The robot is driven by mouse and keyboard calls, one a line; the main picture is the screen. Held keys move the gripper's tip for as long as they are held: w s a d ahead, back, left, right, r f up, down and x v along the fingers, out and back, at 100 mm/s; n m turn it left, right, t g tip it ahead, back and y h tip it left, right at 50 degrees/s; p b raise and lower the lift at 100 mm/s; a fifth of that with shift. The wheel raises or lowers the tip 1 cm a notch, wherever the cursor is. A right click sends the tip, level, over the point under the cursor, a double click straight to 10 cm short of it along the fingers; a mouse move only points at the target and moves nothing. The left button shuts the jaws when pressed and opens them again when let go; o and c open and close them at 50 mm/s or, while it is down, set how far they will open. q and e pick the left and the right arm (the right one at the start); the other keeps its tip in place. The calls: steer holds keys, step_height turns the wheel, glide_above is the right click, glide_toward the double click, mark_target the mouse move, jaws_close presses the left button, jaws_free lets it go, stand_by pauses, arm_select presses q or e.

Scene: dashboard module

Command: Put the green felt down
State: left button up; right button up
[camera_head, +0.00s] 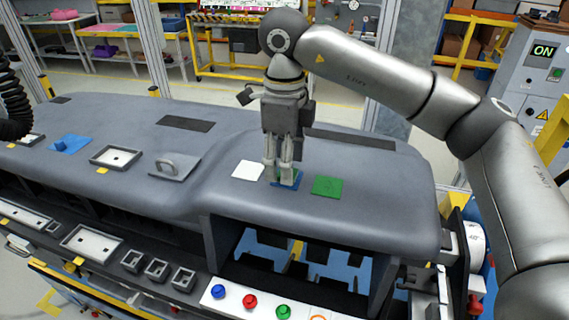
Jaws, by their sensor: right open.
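A green felt (327,186) lies flat on the grey dashboard (330,225), just right of my right gripper. My right gripper (278,182) points straight down at the dashboard with its fingers slightly apart. A blue felt (287,185) lies under and beside its fingertips. A bit of green also shows behind the fingers above the blue; the fingers partly hide it, and I cannot tell if they touch it. A white felt (248,170) lies left of the gripper. My left gripper is not in view.
A blue piece (70,144) and a framed panel (116,157) lie on the dashboard's left part, with a handle (174,166) beside them. Dark slots (350,139) line the back. Coloured buttons (250,301) sit at the front. Bare surface lies right of the green felt.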

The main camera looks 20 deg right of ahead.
step_height(320, 180, up, 11)
steer(key=b, duration=0.1)
stand_by(0.4)
